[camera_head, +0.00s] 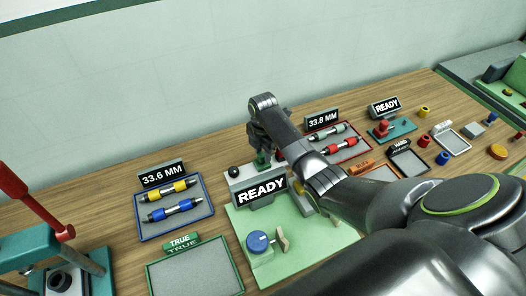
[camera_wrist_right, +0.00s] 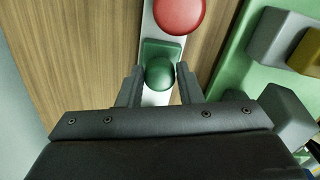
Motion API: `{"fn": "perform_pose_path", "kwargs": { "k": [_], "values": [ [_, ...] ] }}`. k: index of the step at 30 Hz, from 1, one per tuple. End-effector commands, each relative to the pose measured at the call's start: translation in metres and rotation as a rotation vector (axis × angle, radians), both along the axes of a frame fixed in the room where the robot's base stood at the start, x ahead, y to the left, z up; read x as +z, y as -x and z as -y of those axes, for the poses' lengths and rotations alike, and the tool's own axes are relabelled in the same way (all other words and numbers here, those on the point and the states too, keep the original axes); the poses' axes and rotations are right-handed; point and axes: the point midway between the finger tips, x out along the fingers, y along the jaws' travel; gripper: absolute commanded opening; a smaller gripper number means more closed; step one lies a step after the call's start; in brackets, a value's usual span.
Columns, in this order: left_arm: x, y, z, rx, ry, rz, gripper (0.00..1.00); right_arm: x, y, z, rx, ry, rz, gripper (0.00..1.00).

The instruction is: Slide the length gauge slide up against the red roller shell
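In the right wrist view, a green slide with a rounded green knob (camera_wrist_right: 159,73) sits on a narrow pale rail (camera_wrist_right: 150,28). A red rounded piece (camera_wrist_right: 180,12) is just beyond it on the same rail; I cannot tell whether it is the roller shell or a knob. The right gripper (camera_wrist_right: 159,78) has one finger on each side of the green knob, with small gaps, so it looks open. In the head view the right gripper (camera_head: 263,148) is above the green slide (camera_head: 262,160), partly hiding it. My left gripper is not in view.
A green station with a READY sign (camera_head: 262,191) and blue knob (camera_head: 258,241) stands close by. Blue-edged tray (camera_head: 143,231) and red-edged tray (camera_head: 367,149) hold rollers. A teal press with red lever (camera_head: 30,200) is at left. Small parts and trays crowd the right.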

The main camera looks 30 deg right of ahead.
Motion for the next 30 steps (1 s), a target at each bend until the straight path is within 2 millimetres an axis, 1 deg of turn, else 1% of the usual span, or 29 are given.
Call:
{"fn": "perform_pose_path", "kwargs": {
  "k": [1,6,7,12,19,26,27,30],
  "values": [
    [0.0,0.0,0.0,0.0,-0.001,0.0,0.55,0.0,0.0,0.0,0.0,0.0,0.0,0.25],
    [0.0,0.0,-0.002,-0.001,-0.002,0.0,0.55,0.0,0.0,0.0,0.0,0.0,0.0,0.03],
    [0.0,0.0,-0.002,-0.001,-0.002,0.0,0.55,0.0,0.0,0.0,0.0,0.0,0.0,0.0],
    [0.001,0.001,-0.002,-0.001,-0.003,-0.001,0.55,0.0,0.0,0.002,-0.001,0.0,-0.001,0.0],
    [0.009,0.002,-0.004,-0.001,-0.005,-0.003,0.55,0.001,0.002,0.03,-0.002,0.003,0.0,0.0],
    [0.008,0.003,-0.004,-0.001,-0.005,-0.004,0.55,0.0,0.001,0.029,-0.001,0.0,0.001,0.0],
    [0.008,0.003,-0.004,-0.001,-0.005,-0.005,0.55,0.0,0.001,0.029,-0.001,0.0,0.001,0.32],
    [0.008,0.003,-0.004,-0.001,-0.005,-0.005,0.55,0.0,0.001,0.029,-0.001,0.0,0.001,0.45]
  ]
}}
